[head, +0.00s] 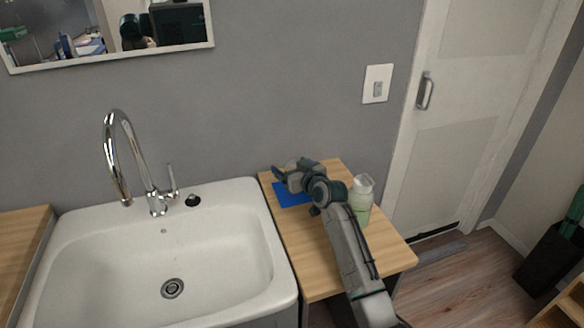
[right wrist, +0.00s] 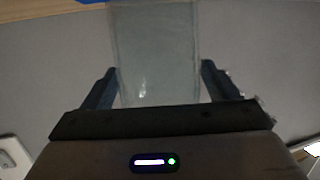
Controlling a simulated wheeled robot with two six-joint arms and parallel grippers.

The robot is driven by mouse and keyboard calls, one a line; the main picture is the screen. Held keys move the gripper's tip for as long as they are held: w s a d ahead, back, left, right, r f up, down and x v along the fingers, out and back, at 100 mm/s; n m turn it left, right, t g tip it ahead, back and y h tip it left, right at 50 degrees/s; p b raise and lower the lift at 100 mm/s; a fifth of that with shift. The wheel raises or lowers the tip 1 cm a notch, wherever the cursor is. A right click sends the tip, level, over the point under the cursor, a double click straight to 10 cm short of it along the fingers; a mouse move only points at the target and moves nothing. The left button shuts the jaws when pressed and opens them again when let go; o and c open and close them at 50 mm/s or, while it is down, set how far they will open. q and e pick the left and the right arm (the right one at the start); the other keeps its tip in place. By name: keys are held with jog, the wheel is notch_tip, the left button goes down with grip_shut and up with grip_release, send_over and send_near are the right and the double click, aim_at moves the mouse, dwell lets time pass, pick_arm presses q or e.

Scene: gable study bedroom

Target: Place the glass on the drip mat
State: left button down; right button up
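The clear glass (right wrist: 157,50) fills the space between the fingers of my right gripper (right wrist: 158,85) in the right wrist view, with a finger close against each side. The gripper looks shut on it. In the head view, my right gripper (head: 284,173) is over the blue drip mat (head: 291,196) at the back left of the wooden counter, and I cannot make out the glass there. A blue strip of the mat (right wrist: 92,1) shows at the top of the wrist view. The glass's far end is cut off, so I cannot tell whether it touches the mat. My left gripper is not in view.
A pale green bottle (head: 361,198) stands on the wooden counter (head: 391,250), right beside my right arm. A white sink (head: 255,215) with a tall chrome faucet (head: 152,195) is to the left. The grey wall closes off the back.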

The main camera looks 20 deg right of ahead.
jog(key=shift+r, duration=0.2)
jog(key=shift+s+d, duration=0.1)
jog(key=shift+s, duration=0.15)
jog(key=b+v, duration=0.1)
jog(key=v, duration=0.5)
jog(key=shift+s+d+r, duration=0.1)
jog(key=shift+s+r, duration=0.1)
jog(key=shift+s, duration=0.3)
